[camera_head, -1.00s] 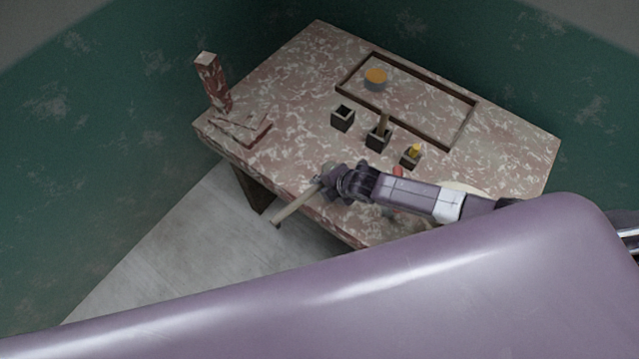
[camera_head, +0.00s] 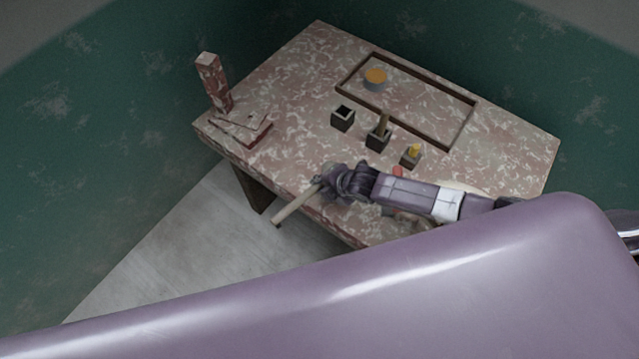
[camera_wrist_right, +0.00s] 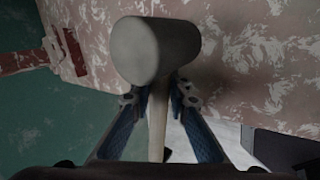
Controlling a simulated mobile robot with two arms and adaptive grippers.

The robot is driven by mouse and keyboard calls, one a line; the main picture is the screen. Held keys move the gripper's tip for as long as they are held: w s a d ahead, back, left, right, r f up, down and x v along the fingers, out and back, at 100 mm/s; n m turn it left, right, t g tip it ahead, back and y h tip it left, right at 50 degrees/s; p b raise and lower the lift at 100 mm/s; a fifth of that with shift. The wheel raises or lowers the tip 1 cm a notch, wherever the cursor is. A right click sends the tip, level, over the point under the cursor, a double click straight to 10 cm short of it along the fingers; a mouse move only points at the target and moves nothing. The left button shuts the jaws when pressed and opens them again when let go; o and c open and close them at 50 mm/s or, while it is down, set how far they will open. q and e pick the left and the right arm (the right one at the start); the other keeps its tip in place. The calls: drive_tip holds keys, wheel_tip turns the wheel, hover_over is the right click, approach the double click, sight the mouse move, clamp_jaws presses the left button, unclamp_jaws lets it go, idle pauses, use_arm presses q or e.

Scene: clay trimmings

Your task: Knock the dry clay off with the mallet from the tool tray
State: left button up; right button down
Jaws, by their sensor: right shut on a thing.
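My right gripper (camera_head: 332,180) is shut on the mallet over the table's front edge. The mallet's pale handle (camera_head: 294,207) points down and left, past the edge. In the right wrist view the mallet's thick grey head (camera_wrist_right: 150,50) stands beyond the fingertips (camera_wrist_right: 158,98), with the handle (camera_wrist_right: 157,125) between the fingers. The tool tray (camera_head: 425,83), dark-rimmed, lies at the back of the table with an orange-topped round pot (camera_head: 376,78) in it. I cannot make out the dry clay for sure. My left gripper is not in view.
A mottled red post (camera_head: 214,82) stands on a flat base (camera_head: 241,128) at the table's left corner. Small dark square holders (camera_head: 343,119) stand mid-table, two with things in them. My arm hides part of the front right. The table (camera_head: 290,80) is clear at back left.

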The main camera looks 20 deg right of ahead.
wheel_tip(320, 180, up, 6)
drive_tip(key=p, duration=0.5)
drive_tip(key=shift+p, duration=0.3)
drive_tip(key=shift+f, duration=0.15)
